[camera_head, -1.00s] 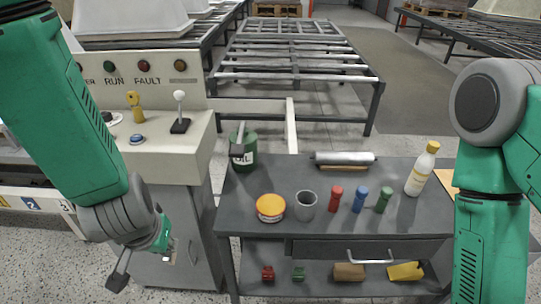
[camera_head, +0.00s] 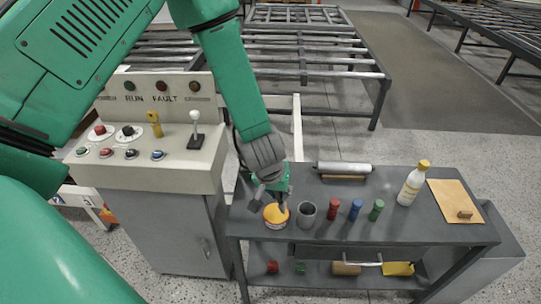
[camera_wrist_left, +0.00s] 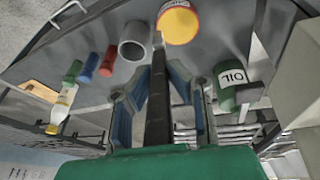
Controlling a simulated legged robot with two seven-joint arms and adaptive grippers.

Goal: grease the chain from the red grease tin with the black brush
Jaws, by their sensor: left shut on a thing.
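The grease tin (camera_head: 276,217), yellow-orange on top with a red and white side, stands at the front left of the grey bench. It also shows in the wrist view (camera_wrist_left: 177,24). My left gripper (camera_head: 271,190) is directly above and behind the tin, pointing down. In the wrist view its fingers (camera_wrist_left: 157,88) are shut on a long dark bar, which looks like the black brush (camera_wrist_left: 157,115). The bar's pale tip is at the tin's edge in that view; I cannot tell whether it touches. I see no chain. My right gripper is out of view.
A grey cup (camera_head: 306,214) stands close right of the tin, then red (camera_head: 332,209), blue (camera_head: 355,209) and green (camera_head: 376,210) cylinders. A bottle (camera_head: 413,184) and tan board (camera_head: 455,201) are farther right. The green oil can (camera_wrist_left: 232,85) stands near the gripper. A control console (camera_head: 150,160) is left.

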